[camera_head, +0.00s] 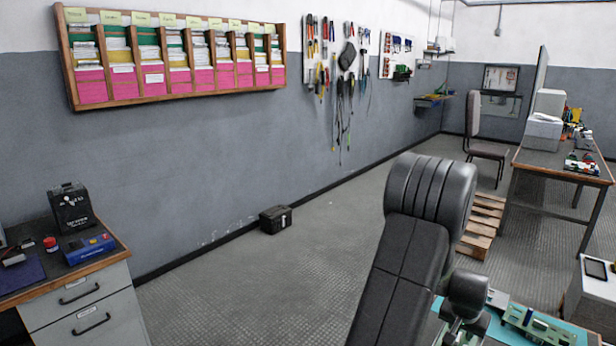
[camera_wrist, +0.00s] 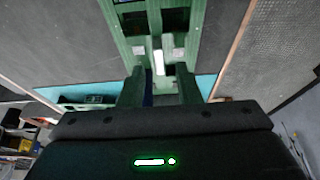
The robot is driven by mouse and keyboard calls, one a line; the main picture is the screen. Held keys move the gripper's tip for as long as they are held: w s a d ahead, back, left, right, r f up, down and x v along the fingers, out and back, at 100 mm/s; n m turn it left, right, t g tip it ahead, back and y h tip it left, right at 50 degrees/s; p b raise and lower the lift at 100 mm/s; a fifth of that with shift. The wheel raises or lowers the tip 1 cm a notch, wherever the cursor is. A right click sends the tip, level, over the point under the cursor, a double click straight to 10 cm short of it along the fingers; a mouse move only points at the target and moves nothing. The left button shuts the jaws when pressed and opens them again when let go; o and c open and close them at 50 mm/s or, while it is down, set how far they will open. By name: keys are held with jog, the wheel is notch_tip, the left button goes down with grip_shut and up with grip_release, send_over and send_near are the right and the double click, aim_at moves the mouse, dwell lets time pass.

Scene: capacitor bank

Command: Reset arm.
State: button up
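My arm (camera_head: 405,262) rises in the head view as a dark, bent limb with a ribbed joint at its top. Its lower end reaches down to the bottom edge, over a teal mat (camera_head: 500,340), and my gripper is not clearly seen there. In the wrist view, my gripper's dark body with a green light fills the bottom. Two green-grey prongs of my gripper (camera_wrist: 159,80) extend up from it, apart. Green parts with black pieces lie beyond them. I cannot tell whether anything is held between the prongs.
A green circuit board (camera_head: 535,325) lies on the teal mat at bottom right. A white box (camera_head: 592,295) stands beside it. A pallet (camera_head: 483,225) and a chair (camera_head: 485,135) are behind my arm. A black case (camera_head: 275,219) lies by the wall; the floor before it is clear.

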aim_at(459, 337)
dwell(0.4)
jog(key=shift+r+p, duration=0.4)
jog(key=shift+p, duration=0.05)
jog(key=v, duration=1.3)
jog(key=b+x, duration=0.1)
jog(key=x, duration=1.3)
jog(key=shift+s+a+f, duration=0.1)
jog(key=shift+f, duration=0.2)
notch_tip(459, 337, up, 11)
jog(key=shift+n, duration=0.5)
jog(key=f+b, duration=0.1)
jog(key=f, duration=0.2)
jog(key=f+b, duration=0.1)
jog(key=f, duration=0.3)
jog(key=a+f+b, duration=0.1)
jog(key=f+b, duration=0.1)
jog(key=f, duration=0.2)
jog(key=shift+s, duration=0.15)
jog(key=shift+r, duration=0.1)
